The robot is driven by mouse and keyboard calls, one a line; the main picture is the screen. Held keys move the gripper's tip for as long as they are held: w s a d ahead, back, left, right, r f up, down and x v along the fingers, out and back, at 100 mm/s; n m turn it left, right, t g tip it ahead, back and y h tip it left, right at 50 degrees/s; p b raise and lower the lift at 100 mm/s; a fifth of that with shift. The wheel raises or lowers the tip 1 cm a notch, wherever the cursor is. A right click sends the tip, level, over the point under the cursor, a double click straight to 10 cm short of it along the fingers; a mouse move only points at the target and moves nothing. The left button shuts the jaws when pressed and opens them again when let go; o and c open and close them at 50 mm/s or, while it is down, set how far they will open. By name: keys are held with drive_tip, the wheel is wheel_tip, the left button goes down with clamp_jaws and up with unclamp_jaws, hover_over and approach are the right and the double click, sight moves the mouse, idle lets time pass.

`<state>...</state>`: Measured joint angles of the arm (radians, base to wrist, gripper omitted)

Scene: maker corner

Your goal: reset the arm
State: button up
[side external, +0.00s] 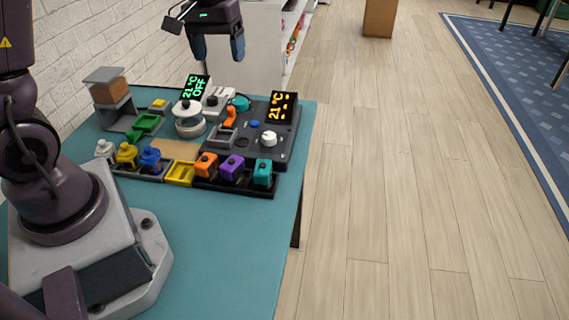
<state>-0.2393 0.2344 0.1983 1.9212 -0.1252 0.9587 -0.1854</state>
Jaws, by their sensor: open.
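My gripper (218,50) hangs at the top of the side external view, above the far end of the teal table. Its two blue-grey fingers are apart with nothing between them. It is clear of the things on the table below. My arm's base stands at the near left of the table, and the part of the arm between base and gripper is outside the picture.
The teal table (240,255) bears a dark panel (262,142) with a lit display, a white device (188,120), a row of coloured blocks (232,168) and a grey stand (112,106). A white brick wall (90,40) borders the left. The table's front right is bare.

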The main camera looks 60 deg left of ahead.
drive_tip(key=s+d+r+m+t, duration=0.2)
drive_tip(key=s+d+r+m, duration=0.2)
drive_tip(key=s+d, duration=0.3)
drive_tip(key=s+d+r+m+t, duration=0.3)
drive_tip(key=s+d+r, duration=0.1)
drive_tip(key=s+d, duration=0.3)
drive_tip(key=shift+s+r+m, duration=0.2)
drive_tip(key=shift+r+m, duration=0.2)
